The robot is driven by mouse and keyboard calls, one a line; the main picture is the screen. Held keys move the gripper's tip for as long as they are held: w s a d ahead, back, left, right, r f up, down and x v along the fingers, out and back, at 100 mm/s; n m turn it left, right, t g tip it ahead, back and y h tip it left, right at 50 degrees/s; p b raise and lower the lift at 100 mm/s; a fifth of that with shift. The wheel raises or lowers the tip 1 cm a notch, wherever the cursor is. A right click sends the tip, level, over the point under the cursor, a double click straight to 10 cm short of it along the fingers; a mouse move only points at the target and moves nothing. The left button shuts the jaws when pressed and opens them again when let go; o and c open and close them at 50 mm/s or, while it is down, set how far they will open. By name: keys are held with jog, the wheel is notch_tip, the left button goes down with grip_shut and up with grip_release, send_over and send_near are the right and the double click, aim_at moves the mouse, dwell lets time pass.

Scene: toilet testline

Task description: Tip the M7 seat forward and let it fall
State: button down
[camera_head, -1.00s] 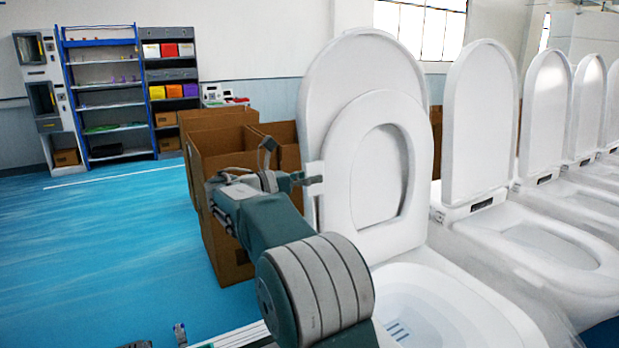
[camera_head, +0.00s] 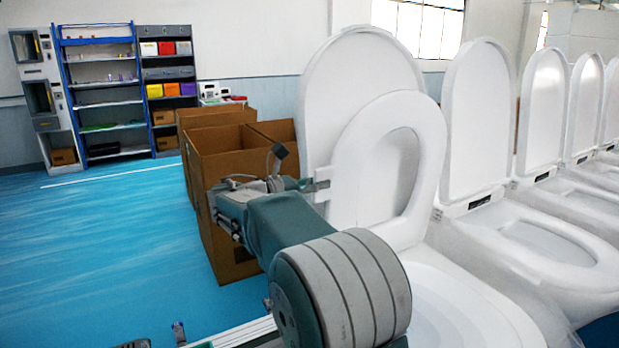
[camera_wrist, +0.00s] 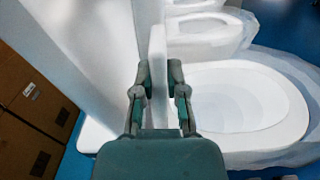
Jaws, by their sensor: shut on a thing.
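The M7 seat (camera_head: 432,150) is a white ring on the nearest toilet. It is raised and leans forward, apart from the upright white lid (camera_head: 325,90) behind it. The open bowl (camera_head: 465,305) is below. My gripper (camera_head: 322,184) is at the seat's left edge in the head view. In the wrist view, the fingers of my gripper (camera_wrist: 160,78) are closed on either side of the seat's thin edge (camera_wrist: 157,45). The lid lies left of them and the bowl rim (camera_wrist: 285,120) right. My arm hides part of the bowl's front in the head view.
Open cardboard boxes (camera_head: 225,165) stand on the floor left of the toilet. A row of more toilets with raised lids (camera_head: 478,120) runs to the right. Shelves (camera_head: 105,90) stand at the back wall. The blue floor (camera_head: 100,250) at left is clear.

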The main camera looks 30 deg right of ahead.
jog(key=s+m, duration=0.1)
jog(key=s, duration=0.1)
jog(key=s+f+m, duration=0.1)
jog(key=s, duration=0.2)
jog(key=shift+s+d+f, duration=0.1)
jog(key=shift+s, duration=0.25)
